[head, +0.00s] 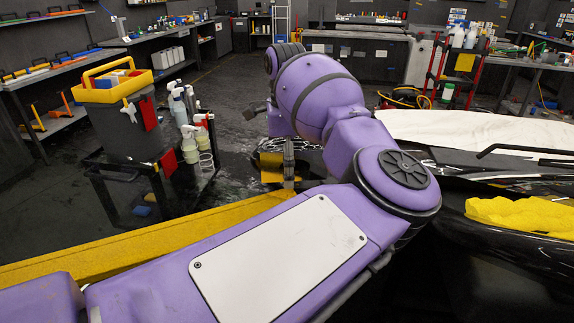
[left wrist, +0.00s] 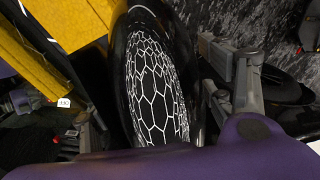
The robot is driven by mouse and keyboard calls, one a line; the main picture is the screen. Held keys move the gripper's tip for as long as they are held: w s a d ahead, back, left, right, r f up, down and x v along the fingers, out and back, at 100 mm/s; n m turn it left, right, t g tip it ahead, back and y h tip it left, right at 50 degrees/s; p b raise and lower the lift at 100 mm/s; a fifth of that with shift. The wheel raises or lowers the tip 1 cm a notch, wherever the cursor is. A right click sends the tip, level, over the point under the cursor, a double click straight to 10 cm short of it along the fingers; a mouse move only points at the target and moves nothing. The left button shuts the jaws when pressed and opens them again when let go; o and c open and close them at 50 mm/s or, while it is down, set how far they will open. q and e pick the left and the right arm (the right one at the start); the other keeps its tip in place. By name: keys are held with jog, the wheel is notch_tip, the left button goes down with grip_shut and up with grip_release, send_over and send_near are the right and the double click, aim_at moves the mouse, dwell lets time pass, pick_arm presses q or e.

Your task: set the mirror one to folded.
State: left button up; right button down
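A glossy black rounded body with white hexagon reflections (left wrist: 155,85), which looks like the mirror housing, fills the middle of the left wrist view. Whether it is folded or out cannot be told. My left gripper (left wrist: 147,70) is open, with one finger on each side of this body; contact is not clear. In the head view my purple left arm crosses the picture and hides much of the middle. My left gripper (head: 270,135) shows partly at its far end. My right gripper is out of view.
A black cart (head: 165,205) with spray bottles and a grey bin with a yellow tool tray stands at left. A glossy black car body (head: 455,245) with a yellow cloth (head: 520,213) lies at right.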

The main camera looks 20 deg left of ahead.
pick_arm(q)
jog(key=shift+r, duration=0.15)
jog(key=shift+r, duration=0.3)
notch_tip(320, 180, up, 11)
jog(key=shift+r, duration=0.1)
dwell(0.4)
dwell(0.3)
